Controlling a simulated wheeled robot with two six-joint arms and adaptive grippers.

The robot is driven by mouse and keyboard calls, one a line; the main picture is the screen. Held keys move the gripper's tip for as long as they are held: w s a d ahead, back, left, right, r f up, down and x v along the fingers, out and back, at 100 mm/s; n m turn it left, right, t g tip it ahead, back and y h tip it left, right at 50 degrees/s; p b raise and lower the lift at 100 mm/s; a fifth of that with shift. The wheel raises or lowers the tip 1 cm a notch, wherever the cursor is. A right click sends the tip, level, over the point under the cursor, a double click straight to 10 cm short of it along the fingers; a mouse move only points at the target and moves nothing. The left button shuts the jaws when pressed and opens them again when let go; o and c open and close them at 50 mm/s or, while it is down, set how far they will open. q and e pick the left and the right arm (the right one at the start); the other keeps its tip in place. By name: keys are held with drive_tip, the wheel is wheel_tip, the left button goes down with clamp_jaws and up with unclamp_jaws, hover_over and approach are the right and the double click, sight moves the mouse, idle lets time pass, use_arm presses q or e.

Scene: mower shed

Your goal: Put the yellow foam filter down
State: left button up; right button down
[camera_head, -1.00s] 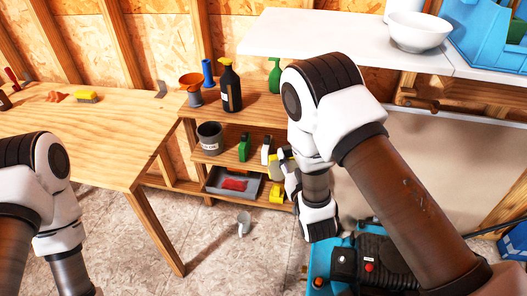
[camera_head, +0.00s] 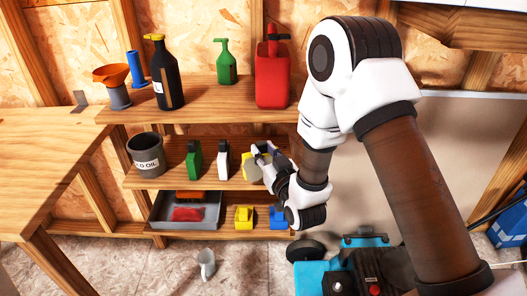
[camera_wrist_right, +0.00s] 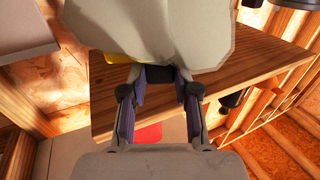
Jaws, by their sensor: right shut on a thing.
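The yellow foam filter (camera_head: 256,168) shows in the head view at the right end of the middle shelf, partly behind my right gripper (camera_head: 266,153). The right gripper is shut on it. In the right wrist view a large grey-beige piece (camera_wrist_right: 150,30) fills the top, at the fingertips of the gripper (camera_wrist_right: 160,85), with a yellow edge (camera_wrist_right: 120,58) showing beside it. I cannot tell whether the filter's underside touches the shelf board. My left gripper is not in view.
The middle shelf (camera_head: 180,186) also holds a dark oil pot (camera_head: 146,158), a green bottle (camera_head: 194,160) and a white bottle (camera_head: 223,160), close left of the gripper. A red canister (camera_head: 272,75) stands on the shelf above. Below are a grey tray (camera_head: 160,212) and yellow and blue items.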

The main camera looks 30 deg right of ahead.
drive_tip(key=w+d+f, duration=0.1)
drive_tip(key=w, duration=0.1)
drive_tip(key=w+d+f, duration=0.1)
drive_tip(key=d+f, duration=0.1)
drive_tip(key=w+d+f+b, duration=0.1)
drive_tip(key=w, duration=0.1)
drive_tip(key=shift+w+d+f, duration=0.15)
drive_tip(key=shift+w+d, duration=0.15)
drive_tip(key=shift+d, duration=0.05)
drive_tip(key=shift+s, duration=0.1)
drive_tip(key=shift+f, duration=0.15)
drive_tip(key=c, duration=0.9)
unclamp_jaws()
drive_tip(key=shift+o, duration=0.2)
